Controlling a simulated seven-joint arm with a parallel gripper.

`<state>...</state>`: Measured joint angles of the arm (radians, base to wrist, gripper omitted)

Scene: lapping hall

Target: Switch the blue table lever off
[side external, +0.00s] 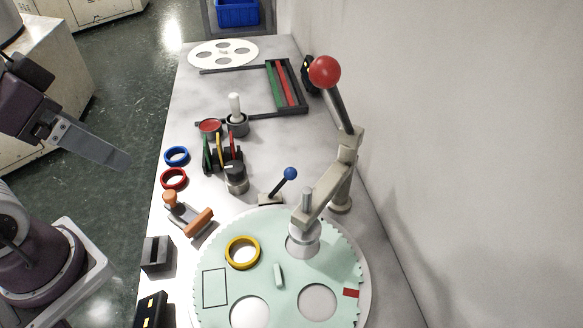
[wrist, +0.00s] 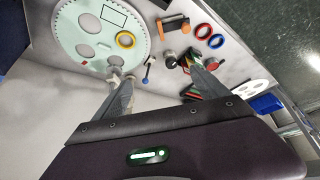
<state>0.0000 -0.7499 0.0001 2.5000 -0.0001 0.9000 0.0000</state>
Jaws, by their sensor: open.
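The blue table lever (side external: 291,174) has a blue ball knob on a dark rod. It rises from a small pale base on the table behind the green disc and leans up to the right in the side view. It also shows in the wrist view (wrist: 146,80), small, between my two fingers. My gripper (side external: 126,160) is at the left of the side view, off the table's left edge and well apart from the lever. In the wrist view my gripper (wrist: 160,68) has its fingers spread, with nothing held between them.
A pale green toothed disc (side external: 265,303) with a yellow ring (side external: 242,253) fills the table's front. A jointed arm with a red ball (side external: 325,71) stands right of the lever. A stamp (side external: 188,214), rings and a dark rack (side external: 222,155) lie left. A wall bounds the right.

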